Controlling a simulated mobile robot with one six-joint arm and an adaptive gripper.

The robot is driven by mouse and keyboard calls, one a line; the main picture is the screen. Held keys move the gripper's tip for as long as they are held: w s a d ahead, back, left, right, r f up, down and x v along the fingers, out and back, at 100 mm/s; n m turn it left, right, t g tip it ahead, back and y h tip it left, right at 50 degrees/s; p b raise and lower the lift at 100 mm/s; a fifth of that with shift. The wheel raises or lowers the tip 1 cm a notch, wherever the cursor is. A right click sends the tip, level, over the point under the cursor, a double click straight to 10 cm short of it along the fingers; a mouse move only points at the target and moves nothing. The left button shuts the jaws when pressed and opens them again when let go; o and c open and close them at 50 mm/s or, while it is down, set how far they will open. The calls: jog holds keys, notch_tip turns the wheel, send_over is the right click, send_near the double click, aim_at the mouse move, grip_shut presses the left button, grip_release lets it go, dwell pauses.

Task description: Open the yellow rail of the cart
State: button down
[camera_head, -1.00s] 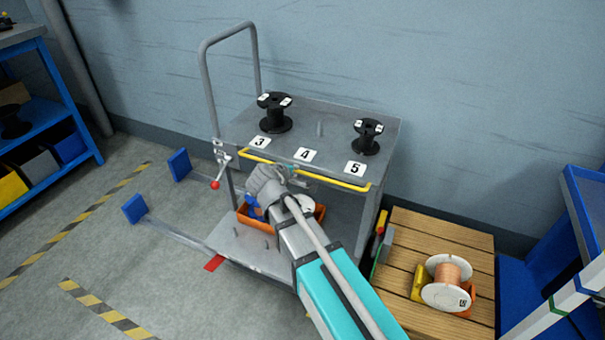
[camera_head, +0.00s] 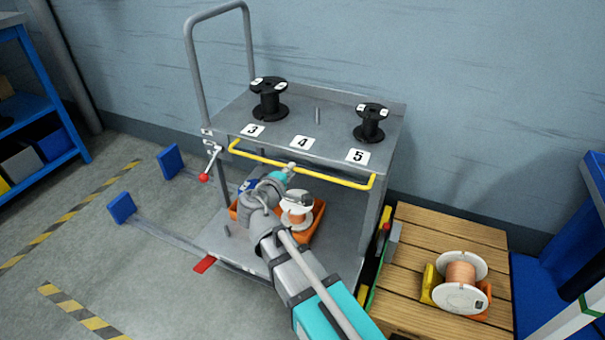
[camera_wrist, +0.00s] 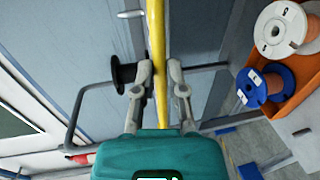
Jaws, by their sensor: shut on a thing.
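The cart (camera_head: 225,125) is grey with a top shelf and a lower shelf. Its yellow rail (camera_head: 335,178) runs along the front of the top shelf, below the labels 3, 4 and 5. My gripper (camera_head: 291,167) is at the middle of this rail. In the wrist view the yellow rail (camera_wrist: 157,50) passes between the two fingers of my gripper (camera_wrist: 159,72), which are shut on it. The fingertips are small in the head view, and my wrist hides part of the lower shelf.
Black spools (camera_head: 269,100) stand on the top shelf. An orange bin (camera_head: 318,215) with spools sits on the lower shelf, behind my arm. A wooden pallet (camera_head: 425,240) with a copper spool (camera_head: 461,280) is close on the right. The floor at left is mostly open.

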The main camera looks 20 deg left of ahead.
jog(key=shift+s+a+y, duration=0.3)
jog(key=shift+a, duration=0.05)
jog(key=c, duration=0.7)
grip_release()
jog(key=shift+w+d, duration=0.1)
jog(key=shift+w, duration=0.15)
jog(key=shift+s, duration=0.1)
jog(key=shift+s, duration=0.1)
